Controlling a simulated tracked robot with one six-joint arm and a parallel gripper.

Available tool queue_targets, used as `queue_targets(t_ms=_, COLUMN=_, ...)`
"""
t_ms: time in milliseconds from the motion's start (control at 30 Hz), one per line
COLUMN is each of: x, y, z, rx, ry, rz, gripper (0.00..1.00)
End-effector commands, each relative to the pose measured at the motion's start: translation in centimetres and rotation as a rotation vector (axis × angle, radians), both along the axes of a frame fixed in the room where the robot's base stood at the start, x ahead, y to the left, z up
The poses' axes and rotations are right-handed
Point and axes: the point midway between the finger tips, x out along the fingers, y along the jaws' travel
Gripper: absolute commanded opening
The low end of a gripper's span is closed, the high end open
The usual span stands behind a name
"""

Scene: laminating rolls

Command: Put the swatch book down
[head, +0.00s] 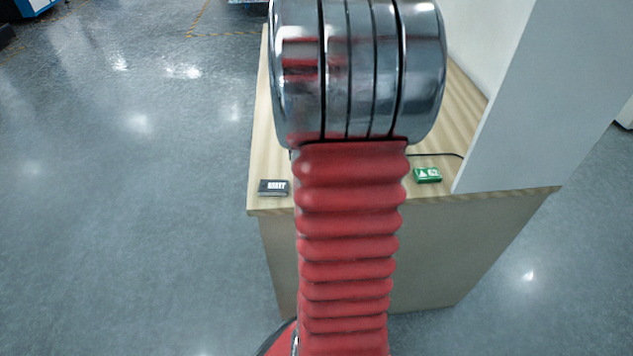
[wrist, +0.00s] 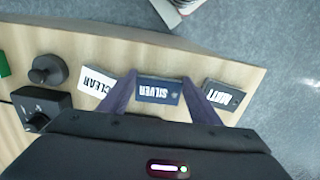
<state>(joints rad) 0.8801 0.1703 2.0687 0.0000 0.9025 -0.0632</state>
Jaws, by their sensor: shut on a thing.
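My gripper (wrist: 160,98) is shut on the dark blue swatch book marked SILVER (wrist: 159,88), which sits between its two fingers in the wrist view. The book is over or on the wooden counter top (wrist: 85,45); I cannot tell whether it touches the wood. In the head view my own arm hides the gripper and this book.
A white CLEAR swatch book (wrist: 97,82) lies left of the gripper, and a dark MATT one (wrist: 222,95) lies right, near the counter's edge. A black knob (wrist: 47,70) and dark box (wrist: 40,108) stand further left. A green box (head: 427,175) is by the white panel (head: 535,95).

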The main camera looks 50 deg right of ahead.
Motion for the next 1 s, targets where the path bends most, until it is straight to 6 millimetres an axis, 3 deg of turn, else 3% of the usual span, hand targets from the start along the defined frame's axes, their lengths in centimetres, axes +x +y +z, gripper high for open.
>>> queue_targets(t_ms=367, x=0.0, y=0.0, z=0.6, rx=-0.001, ry=-0.001, rz=0.0, gripper=0.32)
queue_targets(t_ms=567, x=0.0, y=-0.1, z=3.2, rx=-0.004, ry=-0.003, rz=0.0, gripper=0.32)
queue_targets(t_ms=800, x=0.0, y=-0.1, z=7.4, rx=-0.003, ry=-0.003, rz=0.0, gripper=0.32)
queue_targets(t_ms=1000, x=0.0, y=0.0, z=9.6, rx=-0.001, ry=-0.001, rz=-0.001, gripper=0.32)
